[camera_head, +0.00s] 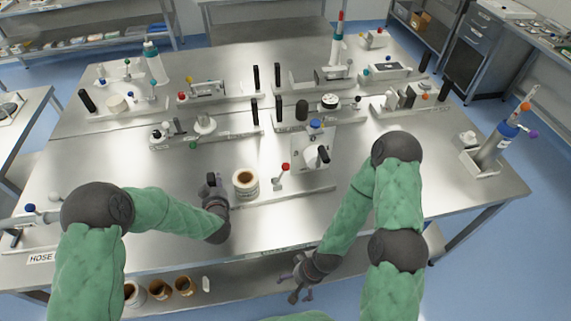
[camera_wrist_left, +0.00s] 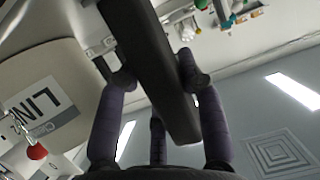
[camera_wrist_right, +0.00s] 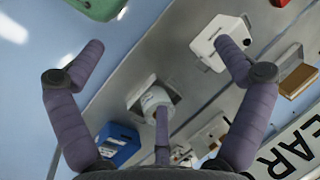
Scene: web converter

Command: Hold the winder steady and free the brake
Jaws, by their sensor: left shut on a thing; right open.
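A roll (camera_head: 245,183) with a white printed label stands at the front middle of the table; it also shows in the left wrist view (camera_wrist_left: 45,95). My left gripper (camera_head: 213,190) is just left of the roll, its fingers closed around a dark upright handle (camera_wrist_left: 150,60). What the handle joins to is hidden. A lever with a red knob (camera_head: 285,167) stands right of the roll. Right of it is a pale plate unit (camera_head: 309,148) with a black handle and a blue knob. My right gripper (camera_head: 303,281) is open and empty, low in front of the table edge.
Several small fixtures with black posts and coloured knobs fill the back rows (camera_head: 205,93). A bottle in a stand (camera_head: 493,145) is at the right. Bare steel lies at the front right. Below is a shelf with several brown-topped containers (camera_head: 160,290).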

